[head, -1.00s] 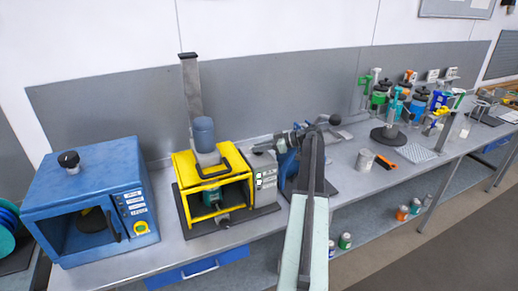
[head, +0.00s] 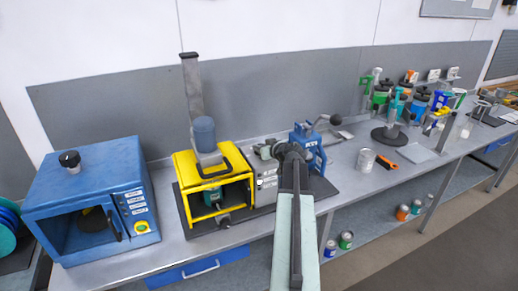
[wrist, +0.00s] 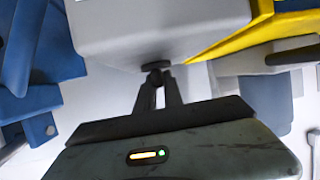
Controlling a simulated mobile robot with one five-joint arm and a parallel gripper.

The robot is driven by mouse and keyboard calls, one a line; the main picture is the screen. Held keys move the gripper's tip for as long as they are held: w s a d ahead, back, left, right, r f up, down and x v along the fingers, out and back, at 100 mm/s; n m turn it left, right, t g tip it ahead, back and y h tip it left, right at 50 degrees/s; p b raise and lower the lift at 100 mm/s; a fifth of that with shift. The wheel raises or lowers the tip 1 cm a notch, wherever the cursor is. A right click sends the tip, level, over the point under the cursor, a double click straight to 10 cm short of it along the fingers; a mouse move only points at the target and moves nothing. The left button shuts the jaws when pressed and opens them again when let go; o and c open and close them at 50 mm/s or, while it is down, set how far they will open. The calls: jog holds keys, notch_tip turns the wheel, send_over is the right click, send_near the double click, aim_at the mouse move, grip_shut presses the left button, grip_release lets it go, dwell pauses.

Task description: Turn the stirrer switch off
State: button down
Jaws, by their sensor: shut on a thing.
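The yellow-framed stirrer machine (head: 208,166) stands on the bench, with a motor (head: 204,134) on a tall grey post above it and a teal can (head: 211,195) inside the frame. A grey control box (head: 266,185) with small light labels adjoins its right side. It also shows large in the wrist view (wrist: 150,25). A small dark round knob (wrist: 156,65) sticks out from that box. My gripper (wrist: 157,76) has its two fingers together at the knob, shut on it.
A blue lever press (head: 306,142) stands close right of my arm. A blue oven-like box (head: 92,208) is at the left. A bare metal can (head: 365,160) and orange-handled tool (head: 386,162) lie farther right. The bench front edge is clear.

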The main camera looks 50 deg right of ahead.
jog(key=shift+a+m+g+h, duration=0.1)
jog(key=shift+m+g+h, duration=0.2)
jog(key=shift+m+h, duration=0.55)
jog(key=shift+h, duration=0.25)
jog(key=c, duration=1.5)
grip_release()
jog(key=shift+o, duration=0.2)
jog(key=p+v, duration=0.3)
jog(key=v, duration=0.5)
jog(key=shift+w, duration=0.1)
